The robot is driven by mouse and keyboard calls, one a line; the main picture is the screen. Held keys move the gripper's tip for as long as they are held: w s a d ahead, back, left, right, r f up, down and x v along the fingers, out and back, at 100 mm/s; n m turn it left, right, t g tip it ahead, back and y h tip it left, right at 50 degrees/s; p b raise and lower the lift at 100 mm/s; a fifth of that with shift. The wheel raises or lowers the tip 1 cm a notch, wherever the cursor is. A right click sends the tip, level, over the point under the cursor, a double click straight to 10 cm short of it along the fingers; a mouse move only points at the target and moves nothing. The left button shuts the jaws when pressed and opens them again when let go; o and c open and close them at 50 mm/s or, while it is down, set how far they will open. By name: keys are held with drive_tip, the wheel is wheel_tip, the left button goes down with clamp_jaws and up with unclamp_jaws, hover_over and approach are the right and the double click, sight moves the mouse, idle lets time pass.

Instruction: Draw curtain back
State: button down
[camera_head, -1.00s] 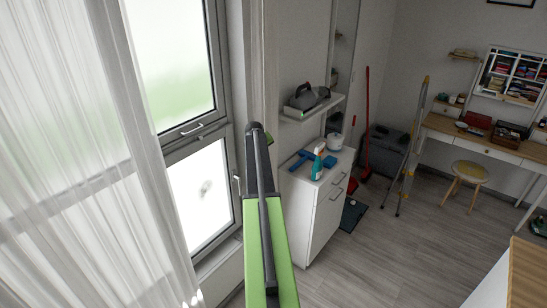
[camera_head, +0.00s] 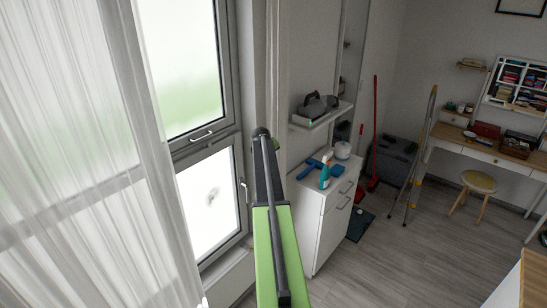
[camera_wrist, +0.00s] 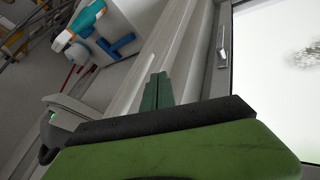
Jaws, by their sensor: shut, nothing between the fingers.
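The sheer white curtain (camera_head: 85,160) hangs over the left part of the window in the head view, in long folds. Its right edge runs down beside the window frame, leaving the right panes uncovered. My arm, green and dark grey, reaches out in the middle of the head view, to the right of the curtain and apart from it. My gripper (camera_wrist: 157,90) shows in the wrist view as dark green fingers close together, with nothing between them. It points at the pale wall edge beside the window. The curtain is not visible in the wrist view.
The window (camera_head: 205,190) has a handle on its right frame. A white cabinet (camera_head: 325,220) with a spray bottle (camera_head: 325,177) stands right of my arm, below a small shelf (camera_head: 322,117). A stepladder (camera_head: 421,155) and desk (camera_head: 480,150) stand farther right. The floor (camera_head: 400,260) between is clear.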

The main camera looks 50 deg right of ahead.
drive_tip(key=a+f+p+v, duration=0.1)
drive_tip(key=p+v, duration=0.7)
drive_tip(key=v, duration=0.3)
drive_tip(key=shift+w+a, duration=0.25)
drive_tip(key=shift+a, duration=0.15)
